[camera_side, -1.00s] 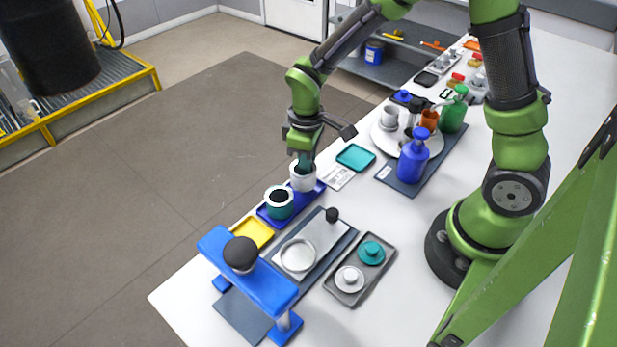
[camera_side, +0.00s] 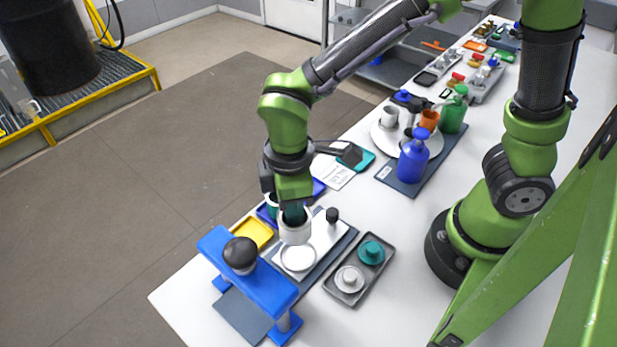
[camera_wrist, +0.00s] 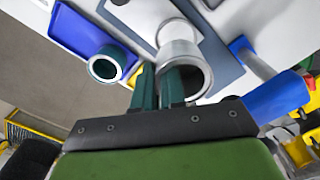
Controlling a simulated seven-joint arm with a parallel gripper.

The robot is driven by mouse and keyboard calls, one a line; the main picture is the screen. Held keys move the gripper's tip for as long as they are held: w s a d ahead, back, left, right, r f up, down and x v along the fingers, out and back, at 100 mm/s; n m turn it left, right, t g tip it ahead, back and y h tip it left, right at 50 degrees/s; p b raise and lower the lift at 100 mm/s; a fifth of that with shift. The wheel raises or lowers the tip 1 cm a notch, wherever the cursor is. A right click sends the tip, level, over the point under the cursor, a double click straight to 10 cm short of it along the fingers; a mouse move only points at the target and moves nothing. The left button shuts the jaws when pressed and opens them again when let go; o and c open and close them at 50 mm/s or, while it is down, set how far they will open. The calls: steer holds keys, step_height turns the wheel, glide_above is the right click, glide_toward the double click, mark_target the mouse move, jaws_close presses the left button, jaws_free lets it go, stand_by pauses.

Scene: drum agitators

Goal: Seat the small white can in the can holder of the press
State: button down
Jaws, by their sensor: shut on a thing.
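The small white can (camera_side: 295,233) hangs upright under my gripper (camera_side: 294,212), which is shut on its rim. In the wrist view my gripper (camera_wrist: 160,88) has one teal finger inside the can (camera_wrist: 203,82) and one outside. The can holder is a pale ring (camera_side: 298,259) on the light plate of the press. The can is above and slightly behind the ring in the side view, apparently apart from it; the exact gap is hard to tell. The blue press frame (camera_side: 262,283) with its black knob (camera_side: 240,254) stands in front of the holder.
A teal can (camera_wrist: 106,66) stands in the blue tray (camera_wrist: 78,30), mostly hidden by my gripper in the side view. A yellow tray (camera_side: 254,232) lies left of the plate. A grey tray (camera_side: 349,292) with two lids is right. A black-knobbed handle (camera_side: 332,215) rises beside the plate.

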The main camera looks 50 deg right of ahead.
steer(key=shift+s+f, duration=0.25)
steer(key=shift+f, duration=0.05)
steer(key=shift+w+f, duration=0.1)
steer(key=shift+f, duration=2.8)
steer(key=shift+f, duration=0.4)
steer(key=c, duration=1.1)
jaws_free()
steer(key=shift+o, duration=0.3)
steer(key=shift+o, duration=1.2)
steer(key=shift+r, duration=0.1)
